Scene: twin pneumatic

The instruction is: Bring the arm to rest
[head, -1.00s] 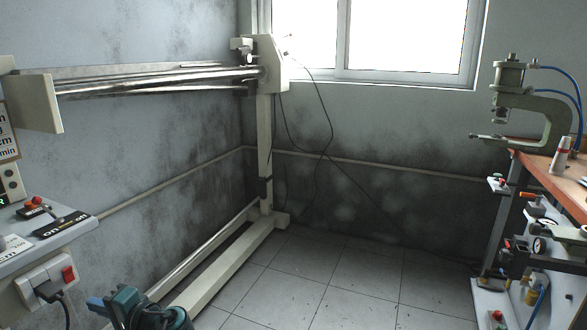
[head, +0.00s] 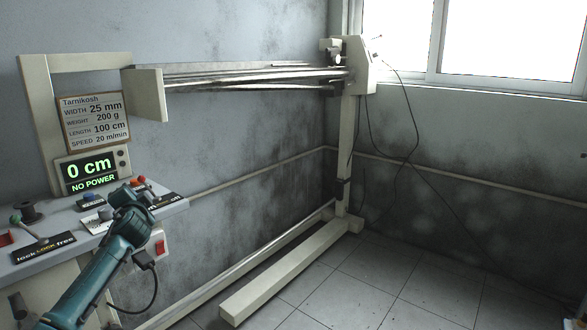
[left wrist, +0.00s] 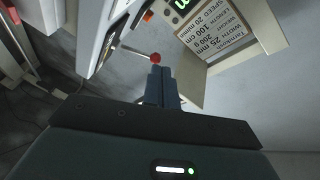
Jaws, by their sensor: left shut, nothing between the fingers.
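My left arm (head: 100,268) is teal and rises from the bottom left in the head view, bent over the front of a grey control panel. Its hand end hides part of the panel there. In the left wrist view my left gripper (left wrist: 161,82) has its two blue-grey fingers together, with nothing between them. A red ball knob on a thin lever (left wrist: 155,58) appears just beyond the fingertips; I cannot tell whether they touch it. My right gripper is not in view.
The control panel (head: 30,262) carries levers, labels and a red switch (head: 160,246) with a plugged cable. A display (head: 92,172) reads "0 cm" and "NO POWER". A cream frame with long rails (head: 250,72) stands along the wall. The tiled floor (head: 400,290) at right is open.

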